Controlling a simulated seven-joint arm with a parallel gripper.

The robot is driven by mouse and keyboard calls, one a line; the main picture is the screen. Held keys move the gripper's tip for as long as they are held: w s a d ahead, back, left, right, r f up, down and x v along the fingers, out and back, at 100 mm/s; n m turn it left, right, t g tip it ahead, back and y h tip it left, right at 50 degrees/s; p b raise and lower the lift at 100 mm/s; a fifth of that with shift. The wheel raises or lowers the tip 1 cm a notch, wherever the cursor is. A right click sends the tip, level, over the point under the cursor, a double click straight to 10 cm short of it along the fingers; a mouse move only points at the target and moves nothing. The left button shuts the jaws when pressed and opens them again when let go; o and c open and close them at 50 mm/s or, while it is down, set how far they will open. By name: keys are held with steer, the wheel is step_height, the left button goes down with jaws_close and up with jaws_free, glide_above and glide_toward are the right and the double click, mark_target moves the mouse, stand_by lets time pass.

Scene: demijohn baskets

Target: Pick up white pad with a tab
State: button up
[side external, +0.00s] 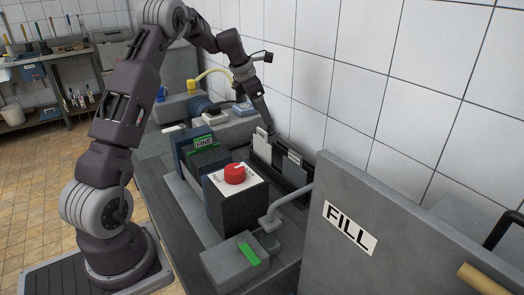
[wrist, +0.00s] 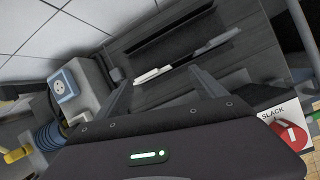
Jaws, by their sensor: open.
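A white pad (side external: 262,140) stands upright in a dark rack (side external: 278,171) by the tiled wall. In the wrist view the white pad (wrist: 152,75) shows as a narrow white edge with a small raised part, lying between my fingertips. My gripper (side external: 268,122) is open and points down, just above or beside the pad's top; in the wrist view my gripper (wrist: 160,79) has its fingers apart on either side of it. I cannot tell whether a finger touches it. The lower part of the pad is hidden in the rack.
A second, greyer pad (side external: 295,157) stands in the same rack. A dark box with a red knob (side external: 235,174) and upright panels with a green "FINE" label (side external: 203,142) stand in front. A large grey panel marked "FILL" (side external: 349,228) blocks the right.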

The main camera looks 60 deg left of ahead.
mark_target(262, 130)
steer(key=w+a+f+n, duration=0.1)
steer(key=f, duration=0.2)
steer(key=w+a+f+n, duration=0.1)
steer(key=f, duration=0.3)
steer(key=w+a+f+n, duration=0.1)
steer(key=a+f, duration=0.1)
steer(key=f, duration=0.1)
steer(key=shift+w+f, duration=0.15)
steer(key=shift+f, duration=0.1)
jaws_close()
